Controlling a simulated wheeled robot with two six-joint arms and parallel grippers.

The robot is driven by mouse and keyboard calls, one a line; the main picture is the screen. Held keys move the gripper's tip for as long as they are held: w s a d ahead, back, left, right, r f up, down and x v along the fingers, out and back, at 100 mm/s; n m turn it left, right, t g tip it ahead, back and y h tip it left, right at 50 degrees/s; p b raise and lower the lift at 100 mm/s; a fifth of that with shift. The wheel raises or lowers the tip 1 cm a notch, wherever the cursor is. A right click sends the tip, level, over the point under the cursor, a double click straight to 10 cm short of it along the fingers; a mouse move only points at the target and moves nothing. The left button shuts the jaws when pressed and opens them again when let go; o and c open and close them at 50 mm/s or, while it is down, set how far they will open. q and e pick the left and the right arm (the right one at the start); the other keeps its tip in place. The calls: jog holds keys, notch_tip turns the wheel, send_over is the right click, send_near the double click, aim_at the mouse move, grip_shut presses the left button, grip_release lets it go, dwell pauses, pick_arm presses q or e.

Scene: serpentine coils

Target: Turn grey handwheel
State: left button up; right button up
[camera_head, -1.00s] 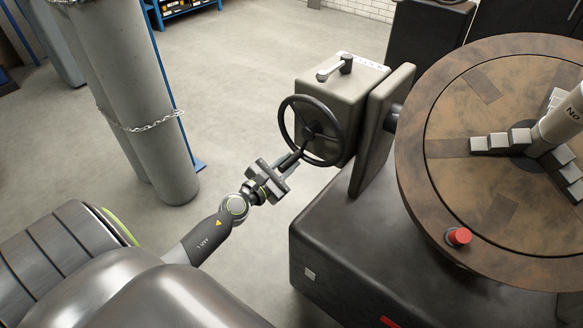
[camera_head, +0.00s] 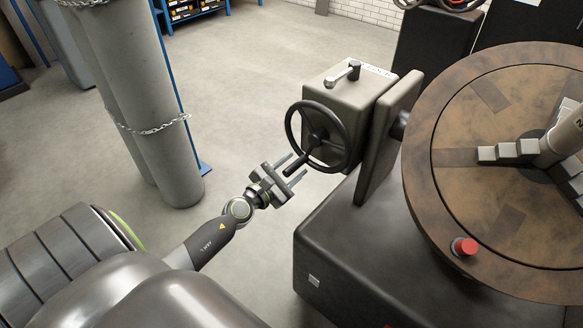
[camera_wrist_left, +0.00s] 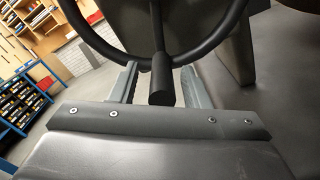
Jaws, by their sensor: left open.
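The dark grey handwheel (camera_head: 318,136) stands upright on the front of a grey gearbox in the middle of the head view. A dark crank handle (camera_head: 297,164) sticks out from its lower left rim. My left gripper (camera_head: 294,170) is open at the lower left of the wheel, with its fingers spread near the handle. In the left wrist view, the handle (camera_wrist_left: 162,82) points towards the camera between the two fingers, with visible gaps on both sides. The wheel rim (camera_wrist_left: 207,43) crosses just beyond the fingers. My right gripper is not in view.
The gearbox (camera_head: 345,103) carries a small lever on top. A large brown round table (camera_head: 490,95) with grey jaws and a red button (camera_head: 464,246) stands right. Grey cylinders (camera_head: 150,120) with a chain stand left. Open floor (camera_head: 240,80) lies between them.

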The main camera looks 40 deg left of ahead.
pick_arm(q)
jog(key=shift+s, duration=0.25)
jog(key=s+a+b, duration=0.1)
jog(key=s+b, duration=0.5)
jog(key=s, duration=1.1)
jog(key=shift+a+b, duration=0.15)
jog(key=shift+b, duration=0.15)
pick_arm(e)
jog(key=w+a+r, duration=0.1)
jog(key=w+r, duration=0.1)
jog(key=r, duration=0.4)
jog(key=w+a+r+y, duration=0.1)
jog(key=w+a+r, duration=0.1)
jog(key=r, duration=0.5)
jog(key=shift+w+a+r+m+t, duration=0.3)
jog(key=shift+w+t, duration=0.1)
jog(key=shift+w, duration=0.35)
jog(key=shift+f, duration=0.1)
